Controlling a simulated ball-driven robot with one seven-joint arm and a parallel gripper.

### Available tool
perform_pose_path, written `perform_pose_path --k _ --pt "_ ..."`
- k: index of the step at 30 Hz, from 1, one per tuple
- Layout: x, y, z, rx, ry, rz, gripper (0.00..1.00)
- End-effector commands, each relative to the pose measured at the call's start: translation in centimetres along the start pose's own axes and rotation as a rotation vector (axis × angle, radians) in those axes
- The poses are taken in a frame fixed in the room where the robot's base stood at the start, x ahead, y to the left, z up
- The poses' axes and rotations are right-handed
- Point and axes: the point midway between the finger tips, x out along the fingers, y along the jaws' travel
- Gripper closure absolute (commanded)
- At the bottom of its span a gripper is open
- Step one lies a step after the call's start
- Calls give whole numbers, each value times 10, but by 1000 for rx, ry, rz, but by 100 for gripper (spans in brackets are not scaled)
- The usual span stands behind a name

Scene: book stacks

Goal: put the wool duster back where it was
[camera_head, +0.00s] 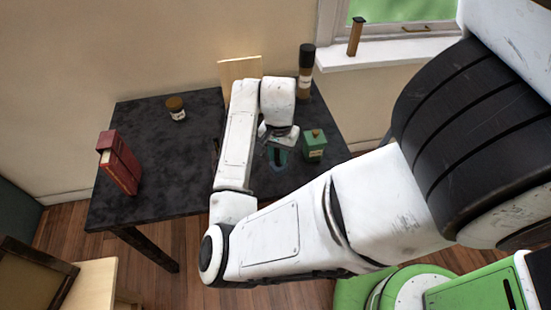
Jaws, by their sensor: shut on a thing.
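My gripper (278,152) is low over the right half of the black table, below the white wrist. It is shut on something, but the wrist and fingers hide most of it. A small dark bluish shape (279,158) shows at the fingers. I cannot tell whether it is the held thing or something standing on the table. I cannot make out a wool duster for certain anywhere in view.
The black table (150,190) holds a red book (119,163) standing at left, a brown jar (176,108), a pale board (238,69), a tall dark bottle (305,75) and a green box (314,146). A brown object (355,36) stands on the windowsill. The table's left middle is clear.

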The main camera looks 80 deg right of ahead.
Motion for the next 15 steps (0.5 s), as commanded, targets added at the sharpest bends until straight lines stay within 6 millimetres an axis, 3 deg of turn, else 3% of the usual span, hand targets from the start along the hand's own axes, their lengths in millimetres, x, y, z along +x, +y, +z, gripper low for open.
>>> perform_pose_path --k 5,11,15 --pt "20 -11 -13 1 0 1 100" --pt "31 -17 -19 0 -1 0 100" --pt "50 -17 -18 -1 -2 1 100"
